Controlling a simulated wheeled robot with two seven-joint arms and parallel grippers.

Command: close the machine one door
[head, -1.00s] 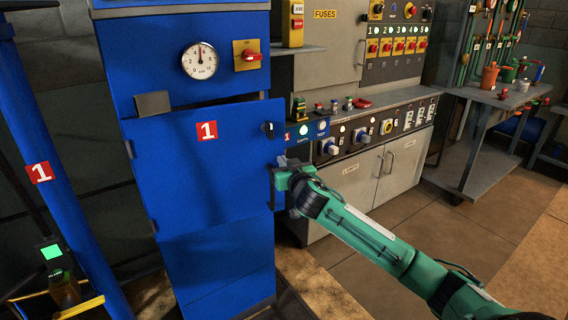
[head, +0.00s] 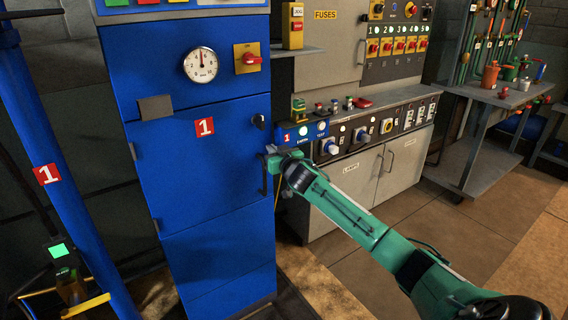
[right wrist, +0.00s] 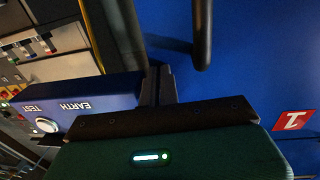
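The machine one door (head: 195,165) is a blue panel with a red label "1" on the front of the blue cabinet. It looks flush or nearly flush with the cabinet front; a small gap cannot be ruled out. A black bar handle (right wrist: 203,35) stands off the blue surface in the right wrist view. A black knob (head: 258,121) sits near the door's upper right corner. My right gripper (head: 268,168) is at the door's right edge, beside the handle. Its dark fingers (right wrist: 160,85) look together with nothing between them. Whether they touch the door is unclear.
A small blue box with earth and test lights (head: 302,132) sits just right of the door. A grey control console (head: 360,170) with knobs and cupboard doors stands behind my right arm. A blue post (head: 55,190) is on the left. Open floor lies at the right.

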